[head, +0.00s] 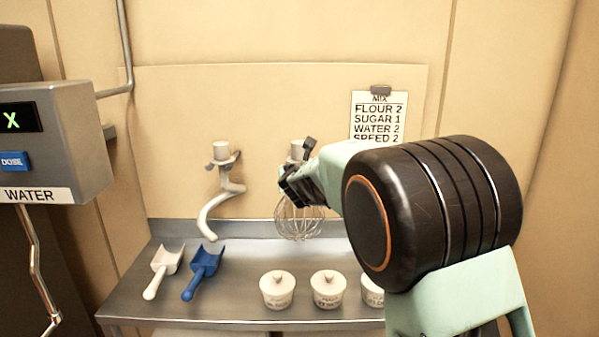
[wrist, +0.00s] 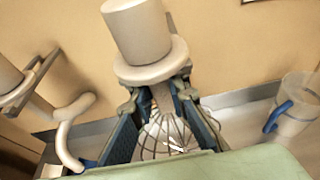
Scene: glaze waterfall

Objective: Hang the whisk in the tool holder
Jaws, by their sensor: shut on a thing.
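The whisk has a pale cylindrical top and collar over a wire balloon (head: 299,220). It hangs upright in front of the back panel, above the steel shelf. My gripper (head: 292,183) is shut on it just below the collar. In the wrist view, my two fingers (wrist: 160,95) close around the neck, with the whisk's top (wrist: 138,32) above them and its wires below. A pale dough hook (head: 222,200) hangs on the panel to the left, and its forked wall bracket (wrist: 33,82) shows in the wrist view. Any bracket behind the whisk is hidden, so I cannot tell whether it touches one.
A white scoop (head: 164,266) and a blue scoop (head: 204,268) lie on the shelf (head: 232,258). Several lidded white pots (head: 277,291) stand along its front. A water dispenser (head: 52,140) is at left. A clear jug with blue handle (wrist: 297,105) shows at right.

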